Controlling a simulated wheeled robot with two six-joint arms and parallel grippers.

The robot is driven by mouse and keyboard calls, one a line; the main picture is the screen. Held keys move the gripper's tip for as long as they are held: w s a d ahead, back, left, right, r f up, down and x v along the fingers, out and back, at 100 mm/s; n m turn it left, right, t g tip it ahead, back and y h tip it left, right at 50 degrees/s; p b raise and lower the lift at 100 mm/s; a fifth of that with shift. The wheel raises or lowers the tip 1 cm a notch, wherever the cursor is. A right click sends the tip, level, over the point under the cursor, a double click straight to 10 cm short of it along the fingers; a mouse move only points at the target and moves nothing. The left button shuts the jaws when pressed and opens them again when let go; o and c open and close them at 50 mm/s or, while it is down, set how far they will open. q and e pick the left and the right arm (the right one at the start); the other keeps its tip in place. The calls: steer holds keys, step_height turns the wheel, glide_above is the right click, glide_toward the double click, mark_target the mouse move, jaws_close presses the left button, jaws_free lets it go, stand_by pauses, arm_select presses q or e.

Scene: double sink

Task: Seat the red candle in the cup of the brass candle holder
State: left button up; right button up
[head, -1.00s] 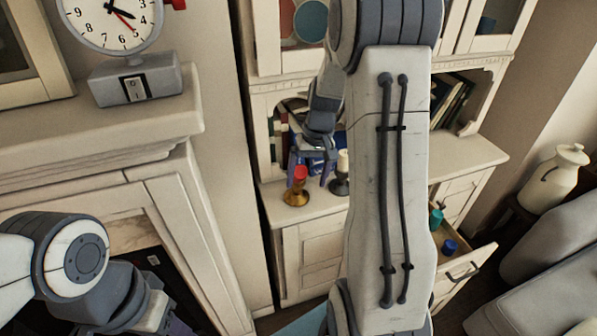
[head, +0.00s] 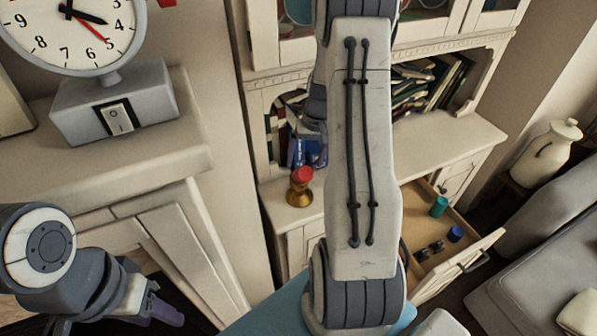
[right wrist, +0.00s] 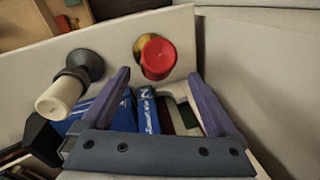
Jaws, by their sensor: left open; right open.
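The red candle (head: 302,175) stands upright on the brass candle holder (head: 299,194), on the cabinet counter. In the right wrist view the red candle (right wrist: 158,58) covers most of the brass holder (right wrist: 140,42), and the cup is hidden. My right gripper (head: 310,155) is open and empty behind the candle in the head view. In the right wrist view its two purple fingers (right wrist: 158,74) are spread, with the candle just beyond the tips, apart from them. My left gripper (head: 162,308) is open and empty at the lower left, far from the candle.
A white candle (right wrist: 58,97) in a dark holder (right wrist: 84,65) stands beside the brass one. Blue boxes or books (right wrist: 115,105) are close to my right fingers. An open drawer (head: 425,262) holds small items. A clock (head: 80,30) stands on the mantel.

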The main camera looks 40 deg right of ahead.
mark_target(302, 184)
steer(key=shift+f, duration=0.9)
steer(key=f+p, duration=0.1)
steer(key=f, duration=0.1)
steer(key=f+p, duration=0.1)
steer(key=f, duration=0.1)
steer(key=shift+a, duration=0.4)
steer(key=shift+w+f, duration=0.1)
steer(key=shift+f, duration=0.5)
steer(key=c, duration=1.4)
jaws_close()
steer(key=shift+r, duration=0.15)
